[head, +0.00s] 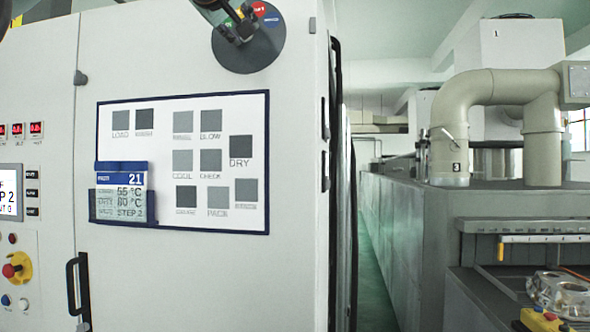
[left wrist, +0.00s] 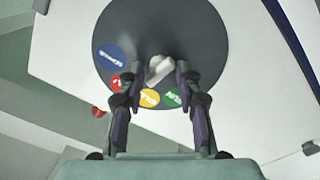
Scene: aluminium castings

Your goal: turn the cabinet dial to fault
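The cabinet dial is a round dark grey plate (head: 248,52) high on the white cabinet front, cut off at the top of the head view. The left wrist view shows the plate (left wrist: 205,35) with blue (left wrist: 110,56), red (left wrist: 116,82), yellow (left wrist: 149,98) and green (left wrist: 172,99) labels; their words are too blurred to read. A pale knob (left wrist: 160,68) sits at its middle, slanted. My left gripper (left wrist: 160,72) is open, its fingers either side of the knob with small gaps. In the head view the left gripper (head: 236,22) overlaps the plate. My right gripper is not in view.
A framed board (head: 222,220) with grey squares and a blue-topped card (head: 121,174) is on the cabinet below the dial. A black handle (head: 77,290) and a red stop button (head: 10,270) are at lower left. A green-floored aisle runs right of the cabinet.

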